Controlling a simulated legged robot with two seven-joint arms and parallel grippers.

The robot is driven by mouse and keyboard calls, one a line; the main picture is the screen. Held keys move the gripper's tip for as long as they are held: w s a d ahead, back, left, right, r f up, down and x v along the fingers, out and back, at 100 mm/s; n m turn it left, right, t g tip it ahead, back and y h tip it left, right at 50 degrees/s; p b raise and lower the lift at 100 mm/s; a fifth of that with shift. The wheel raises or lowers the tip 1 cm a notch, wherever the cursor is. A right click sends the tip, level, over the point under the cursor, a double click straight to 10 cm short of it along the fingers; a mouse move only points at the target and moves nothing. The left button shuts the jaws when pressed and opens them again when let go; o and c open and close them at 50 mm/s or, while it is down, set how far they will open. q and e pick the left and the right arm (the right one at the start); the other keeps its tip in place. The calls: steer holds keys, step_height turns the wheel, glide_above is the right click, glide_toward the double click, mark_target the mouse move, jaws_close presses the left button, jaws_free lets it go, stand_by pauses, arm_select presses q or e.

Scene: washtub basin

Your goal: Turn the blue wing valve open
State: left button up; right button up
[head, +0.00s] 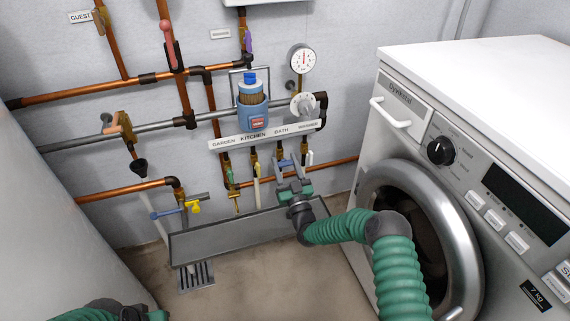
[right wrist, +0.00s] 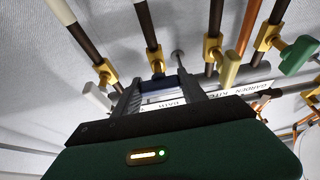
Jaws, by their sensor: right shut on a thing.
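The blue wing valve handle (head: 285,163) sits under the BATH label on the white strip (head: 222,143), on a brass valve body (head: 279,152). My right gripper (head: 291,166) reaches it from below, with its two grey fingers pointing up at the manifold. In the right wrist view the blue handle (right wrist: 158,83) lies between the fingers (right wrist: 162,90), and the gripper is shut on it. The fingers hide part of the handle, so its exact angle is hard to read. A green sleeve of my left arm shows at the bottom left; the left fingers are out of frame.
Neighbouring valves flank it: a cream handle (right wrist: 230,68) and a green one (right wrist: 298,54). A grey trough (head: 215,236) runs below. The washing machine (head: 470,60) stands close on the right. Another blue lever (head: 168,212) is farther left.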

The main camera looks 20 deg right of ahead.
steer(key=shift+c, duration=0.4)
steer(key=shift+n, duration=0.5)
steer(key=n+y+p, duration=0.1)
steer(key=n, duration=0.1)
steer(key=n+y, duration=0.2)
steer(key=n, duration=0.1)
steer(key=shift+a+n+g+p, duration=0.1)
steer(key=shift+n+g+p, duration=0.2)
steer(key=shift+p, duration=0.1)
steer(key=n+g+y+p, duration=0.1)
steer(key=n, duration=0.2)
steer(key=n+g+y+p, duration=0.1)
steer(key=n+y, duration=0.1)
steer(key=n, duration=0.2)
steer(key=n+g+p, duration=0.1)
steer(key=n, duration=0.2)
steer(key=n+g+y+p, duration=0.1)
steer(key=n, duration=0.2)
steer(key=shift+s+a+f+p, duration=0.1)
steer(key=shift+p, duration=0.25)
steer(key=shift+f+n+g+p, duration=0.2)
steer(key=shift+n+g+p, duration=0.5)
steer(key=shift+n, duration=0.7)
steer(key=shift+f, duration=0.1)
steer(key=o, duration=1.4)
steer(key=shift+c, duration=0.2)
